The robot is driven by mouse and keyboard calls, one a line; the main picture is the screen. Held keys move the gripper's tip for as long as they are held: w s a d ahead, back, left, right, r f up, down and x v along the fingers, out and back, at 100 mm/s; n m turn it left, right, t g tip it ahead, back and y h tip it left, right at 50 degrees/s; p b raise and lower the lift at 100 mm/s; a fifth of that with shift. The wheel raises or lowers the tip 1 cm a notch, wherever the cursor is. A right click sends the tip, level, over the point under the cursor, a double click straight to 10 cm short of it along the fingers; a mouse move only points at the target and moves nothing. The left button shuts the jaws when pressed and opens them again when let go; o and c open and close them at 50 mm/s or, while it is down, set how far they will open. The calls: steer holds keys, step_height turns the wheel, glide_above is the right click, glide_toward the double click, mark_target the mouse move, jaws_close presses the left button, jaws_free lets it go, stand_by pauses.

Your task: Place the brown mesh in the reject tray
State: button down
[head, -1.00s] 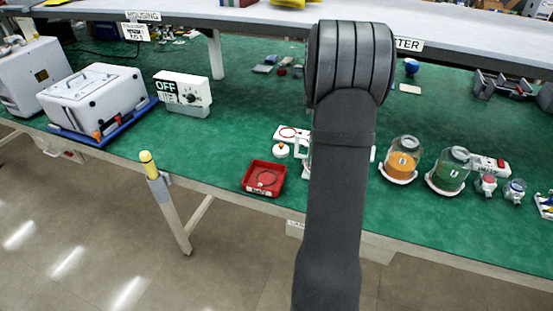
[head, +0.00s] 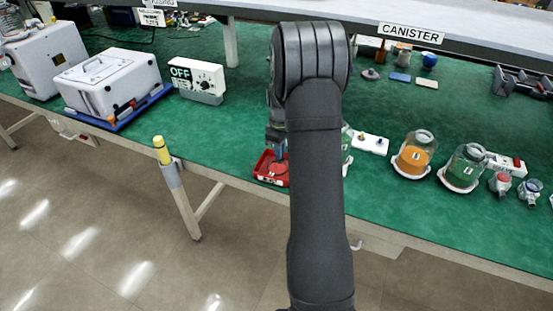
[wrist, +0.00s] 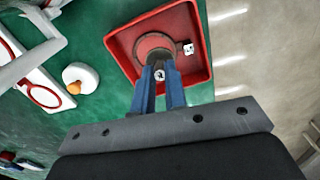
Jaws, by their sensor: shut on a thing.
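The brown mesh (wrist: 157,44) is a round reddish-brown disc, seen in the wrist view just beyond my fingertips. My gripper (wrist: 161,76) has blue fingers close together, shut on the mesh at its near edge, with a small white marked tag between them. The red square reject tray (wrist: 202,75) lies beneath, and the mesh appears within its rim. Whether the mesh touches the tray floor cannot be told. In the head view my gripper (head: 277,147) is over the tray (head: 262,178), and my arm hides the tray's right side.
A white round piece with an orange knob (wrist: 80,77) lies beside the tray. The orange canister (head: 414,155) and green canister (head: 464,167) stand to the right. The bench's front edge is close to the tray. A yellow-topped post (head: 162,150) stands left.

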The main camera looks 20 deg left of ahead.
steer(key=shift+a+f, duration=0.4)
steer(key=shift+a, duration=0.25)
steer(key=shift+f, duration=1.95)
steer(key=shift+f, duration=0.25)
steer(key=shift+f, duration=0.35)
steer(key=c, duration=1.5)
jaws_free()
steer(key=shift+o, duration=0.2)
steer(key=shift+r, duration=0.1)
step_height(320, 180, up, 13)
